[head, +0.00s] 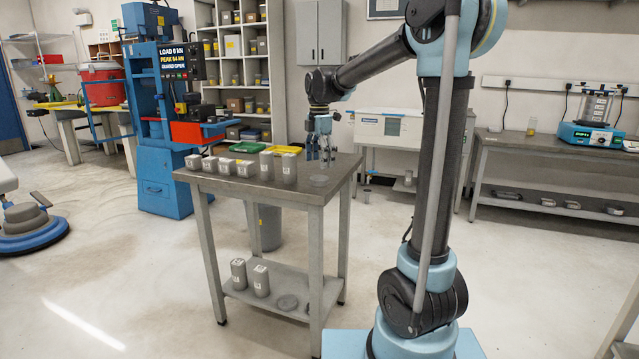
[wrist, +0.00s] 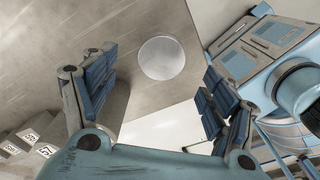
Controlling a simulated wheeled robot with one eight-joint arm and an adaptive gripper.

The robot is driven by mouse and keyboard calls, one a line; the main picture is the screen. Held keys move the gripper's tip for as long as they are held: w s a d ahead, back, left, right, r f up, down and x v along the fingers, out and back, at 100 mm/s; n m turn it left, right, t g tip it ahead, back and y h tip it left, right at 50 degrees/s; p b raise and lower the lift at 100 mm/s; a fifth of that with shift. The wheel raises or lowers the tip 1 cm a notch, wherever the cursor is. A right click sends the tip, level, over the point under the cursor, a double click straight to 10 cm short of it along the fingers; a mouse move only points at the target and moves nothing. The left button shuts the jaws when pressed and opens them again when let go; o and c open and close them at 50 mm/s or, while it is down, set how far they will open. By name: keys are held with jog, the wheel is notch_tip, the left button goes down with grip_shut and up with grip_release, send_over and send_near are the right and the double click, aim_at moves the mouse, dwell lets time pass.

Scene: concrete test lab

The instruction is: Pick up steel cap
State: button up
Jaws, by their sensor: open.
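The steel cap (head: 319,180) is a flat, round grey disc lying on the bare right part of the metal table top (head: 240,185). It also shows in the wrist view (wrist: 161,58) as a pale disc near the table's edge, apart from both fingers. My gripper (head: 321,157) is above the table, a little behind the cap in the head view. In the wrist view my gripper (wrist: 158,82) has its two blue-padded fingers spread wide with nothing between them. The cap lies beyond the fingertips and is fully visible there.
Several grey blocks with white labels (head: 227,168) stand in a row along the left of the table top. Green (head: 245,147) and yellow (head: 283,150) trays lie behind it. The lower shelf (head: 272,288) holds two labelled blocks and round discs. Around the cap the table is clear.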

aim_at(320, 178)
jog(key=shift+s+f, duration=0.1)
jog(key=shift+f, duration=2.75)
jog(key=c, duration=1.4)
jog(key=shift+r, duration=0.1)
